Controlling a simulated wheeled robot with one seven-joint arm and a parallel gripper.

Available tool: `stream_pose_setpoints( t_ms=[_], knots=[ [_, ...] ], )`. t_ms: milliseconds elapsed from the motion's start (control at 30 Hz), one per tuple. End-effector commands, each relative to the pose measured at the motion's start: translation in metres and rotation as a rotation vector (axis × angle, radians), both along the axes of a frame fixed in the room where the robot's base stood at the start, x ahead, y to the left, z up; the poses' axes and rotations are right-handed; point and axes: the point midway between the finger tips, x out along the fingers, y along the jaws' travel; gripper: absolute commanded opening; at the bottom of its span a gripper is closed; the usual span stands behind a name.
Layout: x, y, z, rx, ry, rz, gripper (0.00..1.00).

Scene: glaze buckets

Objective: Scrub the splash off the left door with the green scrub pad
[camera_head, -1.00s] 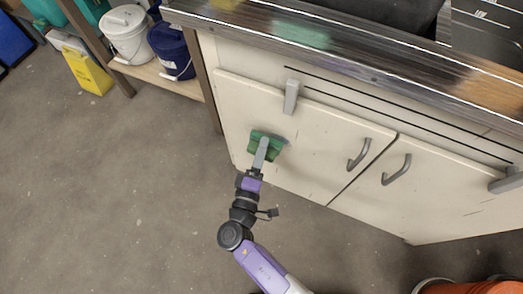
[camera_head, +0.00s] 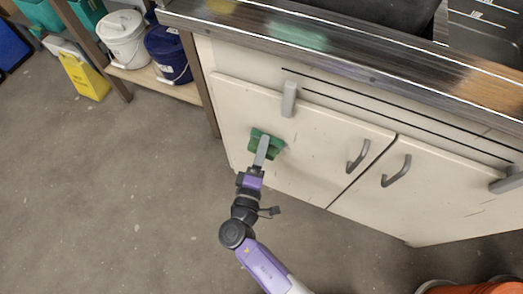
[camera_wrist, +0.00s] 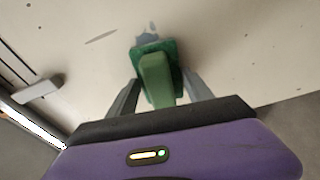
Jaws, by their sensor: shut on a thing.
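The left door (camera_head: 315,135) is cream and shut, with a grey bar handle (camera_head: 358,155) near its right edge. The green scrub pad (camera_head: 277,151) is at the door's lower left part. My gripper (camera_head: 262,150) is shut on the pad's green grip (camera_wrist: 156,80), with a finger on each side in the wrist view. The pad (camera_wrist: 172,48) appears flat against the door there. A blue-grey splash (camera_wrist: 146,38) shows just past the pad's far edge in the wrist view; the pad hides whatever lies under it.
A grey fitting (camera_head: 289,98) sticks out at the left door's top, under a metal counter (camera_head: 340,55). The right door (camera_head: 440,195) has its own handle (camera_head: 396,171). White (camera_head: 124,38) and blue (camera_head: 170,55) buckets stand on a low shelf. An orange object (camera_head: 475,288) is at the lower right.

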Motion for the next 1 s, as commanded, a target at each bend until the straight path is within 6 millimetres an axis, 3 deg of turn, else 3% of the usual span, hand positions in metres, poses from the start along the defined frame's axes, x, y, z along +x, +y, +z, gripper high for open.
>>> stream_pose_setpoints(
  t_ms=[267, 1000],
  knots=[
    [-0.001, -0.005, 0.000, 0.000, -0.001, -0.001, 0.27],
    [-0.017, -0.047, 0.000, -0.001, 0.000, -0.001, 0.27]
  ],
)
